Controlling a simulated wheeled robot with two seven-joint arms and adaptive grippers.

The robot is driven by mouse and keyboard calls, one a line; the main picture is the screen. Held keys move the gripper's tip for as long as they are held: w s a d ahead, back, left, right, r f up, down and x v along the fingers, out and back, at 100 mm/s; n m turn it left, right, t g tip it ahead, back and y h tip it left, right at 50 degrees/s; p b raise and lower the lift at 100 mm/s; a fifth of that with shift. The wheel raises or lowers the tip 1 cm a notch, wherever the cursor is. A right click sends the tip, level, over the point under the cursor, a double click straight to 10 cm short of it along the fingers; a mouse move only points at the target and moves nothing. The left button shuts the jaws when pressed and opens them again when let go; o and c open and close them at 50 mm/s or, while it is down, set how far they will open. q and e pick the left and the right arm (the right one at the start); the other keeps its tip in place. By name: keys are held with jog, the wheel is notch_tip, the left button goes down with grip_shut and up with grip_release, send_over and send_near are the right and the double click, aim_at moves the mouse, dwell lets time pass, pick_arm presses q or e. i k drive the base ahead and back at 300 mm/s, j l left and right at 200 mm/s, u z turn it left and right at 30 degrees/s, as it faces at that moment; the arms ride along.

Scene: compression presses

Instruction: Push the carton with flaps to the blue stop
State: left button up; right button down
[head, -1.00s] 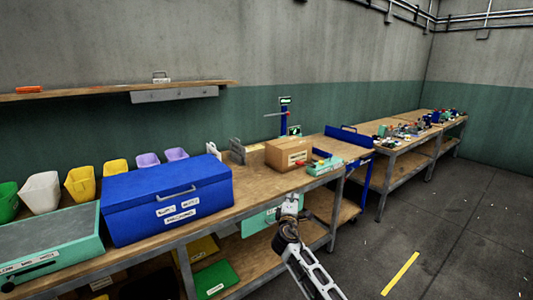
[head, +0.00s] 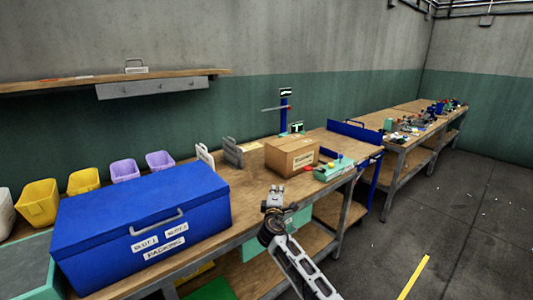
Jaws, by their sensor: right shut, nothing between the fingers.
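A brown cardboard carton (head: 291,158) with a small label sits upright on the wooden bench; its top looks closed, and I cannot make out separate flaps. A low blue upright panel (head: 354,131), which looks like the blue stop, stands to its right and farther back, with a clear gap between them. My right gripper (head: 273,190) is shut and empty. In the picture it is below and left of the carton, apart from it, near the bench's front edge. My left gripper is not in view.
A green device with buttons (head: 335,169) sits right of the carton at the bench's front edge. Grey upright plates (head: 233,152) stand to its left. A large blue packing box (head: 145,222) fills the bench's left part. A blue post (head: 284,112) stands behind the carton.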

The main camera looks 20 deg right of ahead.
aim_at(285, 165)
jog(key=i, duration=0.75)
jog(key=i+l, duration=0.2)
jog(key=l, duration=0.2)
jog(key=i+l, duration=0.2)
jog(key=l, duration=0.15)
